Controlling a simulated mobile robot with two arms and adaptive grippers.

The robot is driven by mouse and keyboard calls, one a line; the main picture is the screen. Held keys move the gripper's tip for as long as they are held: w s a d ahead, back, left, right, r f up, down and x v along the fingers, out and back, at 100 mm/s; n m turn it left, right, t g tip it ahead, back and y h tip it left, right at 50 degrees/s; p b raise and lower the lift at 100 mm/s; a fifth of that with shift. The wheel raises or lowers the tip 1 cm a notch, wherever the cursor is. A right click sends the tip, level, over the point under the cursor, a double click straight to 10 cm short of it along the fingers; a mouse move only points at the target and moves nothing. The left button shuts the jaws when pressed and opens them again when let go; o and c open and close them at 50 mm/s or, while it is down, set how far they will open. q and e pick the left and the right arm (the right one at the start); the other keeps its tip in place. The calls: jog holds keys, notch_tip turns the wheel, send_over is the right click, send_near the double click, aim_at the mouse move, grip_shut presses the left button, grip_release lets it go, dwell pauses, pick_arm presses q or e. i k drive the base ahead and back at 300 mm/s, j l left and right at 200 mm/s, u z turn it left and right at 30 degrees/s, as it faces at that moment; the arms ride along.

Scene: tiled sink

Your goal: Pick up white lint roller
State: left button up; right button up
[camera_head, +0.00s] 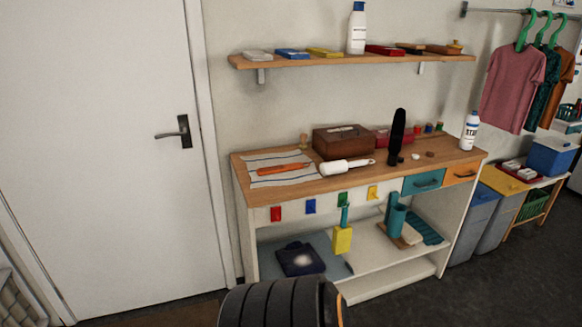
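The white lint roller (346,167) lies on its side on the wooden top of the workbench (217,178), near the front edge and about the middle. Its thick white roll is on the left and its thin handle points right. Nothing covers it. Neither of my grippers is in view.
On the bench, a striped cloth (265,159) with an orange tool (283,169) lies left of the roller. A brown box (341,142) stands behind it, and a tall black upright object (397,137) stands to the right. A wall shelf (350,60) hangs above. A door (110,150) is at left.

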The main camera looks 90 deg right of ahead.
aim_at(335, 167)
jog(key=i+z, duration=0.2)
jog(key=z, duration=0.25)
jog(key=i+z, duration=0.25)
jog(key=z, duration=0.2)
jog(key=i+z, duration=0.2)
jog(key=z, duration=0.25)
jog(key=i+j+z, duration=0.2)
jog(key=z, duration=0.3)
